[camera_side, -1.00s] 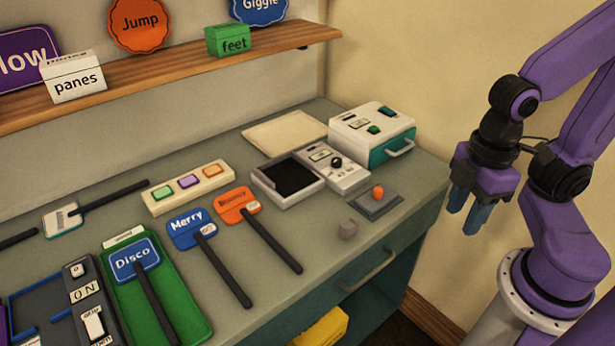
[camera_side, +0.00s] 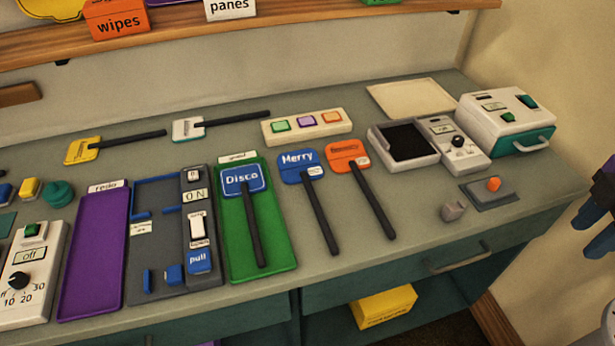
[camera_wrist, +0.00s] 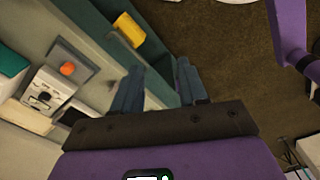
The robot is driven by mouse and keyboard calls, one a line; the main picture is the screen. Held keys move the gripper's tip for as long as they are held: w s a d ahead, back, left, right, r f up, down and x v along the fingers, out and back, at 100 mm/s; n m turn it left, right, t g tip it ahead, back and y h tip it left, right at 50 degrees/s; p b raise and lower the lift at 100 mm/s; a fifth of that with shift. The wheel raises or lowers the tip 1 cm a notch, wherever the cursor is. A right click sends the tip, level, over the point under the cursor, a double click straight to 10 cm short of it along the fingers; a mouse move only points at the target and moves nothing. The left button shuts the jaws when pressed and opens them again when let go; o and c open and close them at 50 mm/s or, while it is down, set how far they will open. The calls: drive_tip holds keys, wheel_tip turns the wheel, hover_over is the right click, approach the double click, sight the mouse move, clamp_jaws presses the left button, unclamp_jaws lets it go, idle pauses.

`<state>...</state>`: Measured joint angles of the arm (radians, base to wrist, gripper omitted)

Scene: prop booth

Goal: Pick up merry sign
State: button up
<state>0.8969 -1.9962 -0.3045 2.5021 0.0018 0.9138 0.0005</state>
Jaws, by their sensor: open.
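The Merry sign (camera_side: 300,166) is a blue plate with white lettering on a dark stick handle (camera_side: 320,215). It lies flat on the grey-green counter, between the green tray with the Disco sign and the orange Bouncy sign. The handle points toward the counter's front edge. My gripper (camera_side: 592,215) shows only partly at the right edge of the side view, well right of the sign and off the counter. In the wrist view my gripper (camera_wrist: 157,85) points down past the counter's front, its blue fingers apart with nothing between them. The Merry sign is not in the wrist view.
The orange Bouncy sign (camera_side: 347,155) lies close on the right, its handle near the Merry handle. The green tray (camera_side: 280,255) is close on the left. Bare counter lies before the handles.

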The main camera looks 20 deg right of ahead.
drive_tip(key=shift+o, duration=0.4)
drive_tip(key=shift+a, duration=0.1)
drive_tip(key=w+a+r+n, duration=0.4)
drive_tip(key=w+a+n, duration=0.7)
drive_tip(key=w+a, duration=0.65)
drive_tip(key=n, duration=1.2)
hover_over(313, 196)
drive_tip(key=f, duration=1.4)
drive_tip(key=shift+w+f, duration=0.2)
drive_tip(key=shift+f, duration=0.05)
drive_tip(key=shift+s+f, duration=0.2)
drive_tip(key=shift+f, duration=2.5)
clamp_jaws()
